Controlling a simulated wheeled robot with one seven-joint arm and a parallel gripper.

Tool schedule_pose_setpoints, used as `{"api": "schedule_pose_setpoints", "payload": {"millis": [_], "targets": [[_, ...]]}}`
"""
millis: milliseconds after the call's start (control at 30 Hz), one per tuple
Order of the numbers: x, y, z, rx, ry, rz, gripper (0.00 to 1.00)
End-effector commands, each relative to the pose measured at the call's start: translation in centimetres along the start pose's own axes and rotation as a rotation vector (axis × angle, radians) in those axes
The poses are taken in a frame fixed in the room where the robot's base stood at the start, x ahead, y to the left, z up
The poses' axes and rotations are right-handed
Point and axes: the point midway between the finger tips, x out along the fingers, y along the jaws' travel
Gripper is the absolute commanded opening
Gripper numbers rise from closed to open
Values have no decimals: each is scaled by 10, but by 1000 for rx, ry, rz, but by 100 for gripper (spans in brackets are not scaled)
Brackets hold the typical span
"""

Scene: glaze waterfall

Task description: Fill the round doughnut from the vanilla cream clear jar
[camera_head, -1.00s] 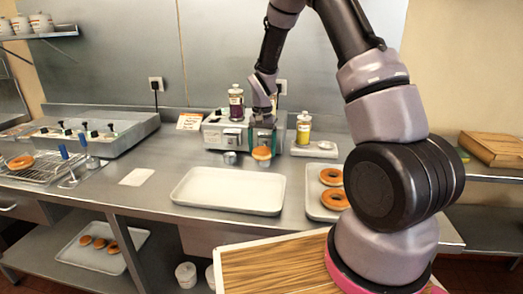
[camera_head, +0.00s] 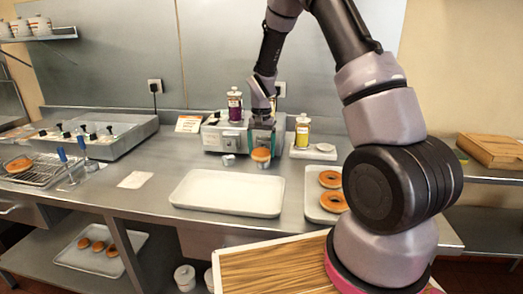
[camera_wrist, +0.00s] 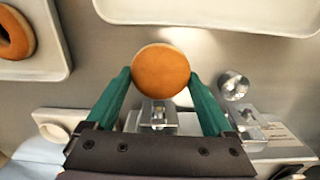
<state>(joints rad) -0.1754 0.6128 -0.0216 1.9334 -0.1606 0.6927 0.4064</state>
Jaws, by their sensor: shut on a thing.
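My gripper (camera_head: 262,140) has teal fingers and is shut on the round doughnut (camera_head: 261,155), a golden-brown one without a visible hole. In the wrist view the doughnut (camera_wrist: 160,71) sits between the fingertips (camera_wrist: 160,84), in front of a small metal part (camera_wrist: 158,114) of the filling machine. The grey-green machine (camera_head: 224,138) stands at the back of the counter, partly hidden by my gripper. A dark purple jar (camera_head: 235,106) stands on its left part, and a yellow jar (camera_head: 303,131) stands to its right. I cannot read their labels, so I cannot tell which holds vanilla cream.
An empty white tray (camera_head: 228,207) lies in front of the machine. A second tray (camera_head: 313,205) to its right holds two ring doughnuts (camera_head: 331,190). A small metal cup (camera_head: 228,159) stands by the machine. A fryer-like unit (camera_head: 122,142) and a rack (camera_head: 35,175) are at left.

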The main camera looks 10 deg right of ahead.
Motion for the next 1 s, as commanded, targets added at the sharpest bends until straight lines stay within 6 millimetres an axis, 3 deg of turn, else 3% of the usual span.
{"api": "schedule_pose_setpoints", "payload": {"millis": [1000], "targets": [[0,-1,-17,1,0,-1,31]]}}
